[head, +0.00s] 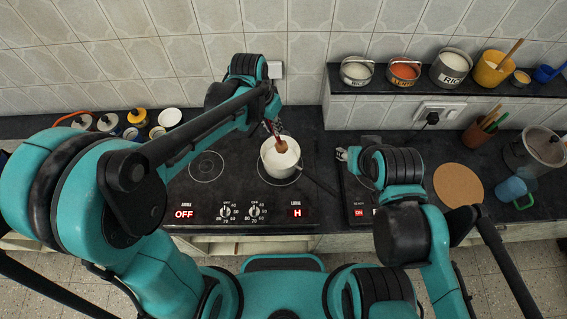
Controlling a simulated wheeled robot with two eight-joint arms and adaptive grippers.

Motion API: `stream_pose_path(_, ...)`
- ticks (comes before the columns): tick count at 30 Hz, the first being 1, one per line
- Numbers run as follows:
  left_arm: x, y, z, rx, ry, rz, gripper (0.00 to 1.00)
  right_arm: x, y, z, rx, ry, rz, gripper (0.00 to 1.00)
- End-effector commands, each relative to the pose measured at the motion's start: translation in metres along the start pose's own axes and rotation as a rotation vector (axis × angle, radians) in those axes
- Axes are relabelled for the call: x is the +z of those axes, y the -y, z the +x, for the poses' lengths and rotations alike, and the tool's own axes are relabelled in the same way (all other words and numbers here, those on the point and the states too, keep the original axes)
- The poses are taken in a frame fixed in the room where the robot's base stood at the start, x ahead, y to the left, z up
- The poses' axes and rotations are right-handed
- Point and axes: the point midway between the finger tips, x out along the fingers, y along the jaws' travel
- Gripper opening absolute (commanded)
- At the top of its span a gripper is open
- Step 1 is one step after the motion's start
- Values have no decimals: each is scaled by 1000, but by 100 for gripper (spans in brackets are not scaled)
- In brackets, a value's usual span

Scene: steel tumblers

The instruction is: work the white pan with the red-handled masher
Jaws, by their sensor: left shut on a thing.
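The white pan (280,165) stands on the right ring of the black cooktop, its dark handle pointing to the lower right. My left gripper (271,118) is above the pan's far left rim, shut on the red-handled masher (280,145). The masher slants down into the pan, and its brownish-red lower part shows at the pan's opening. Its tip and the pan's contents are too small to make out. My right gripper (343,154) is to the right of the pan, apart from it, small and partly hidden by my own wrist.
The cooktop (235,190) shows OFF at left and H at right. A second hob (362,215) reads ON. A shelf (440,92) with labelled tins is at upper right. A cork mat (458,185) and blue mug (514,192) are at right. Several jars (138,118) stand at left.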

Motion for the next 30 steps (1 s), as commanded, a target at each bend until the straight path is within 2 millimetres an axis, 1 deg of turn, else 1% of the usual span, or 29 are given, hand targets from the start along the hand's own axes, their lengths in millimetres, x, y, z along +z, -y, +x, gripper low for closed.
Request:
stream_pose_path(12,-8,-4,-42,0,0,0,0,-18,0,-26,0,0,0,40)
stream_pose_path(15,-9,-4,-48,0,0,0,0,-21,0,-30,0,0,0,40)
stream_pose_path(30,-9,-4,-48,0,0,0,0,-20,0,-29,0,0,0,40)
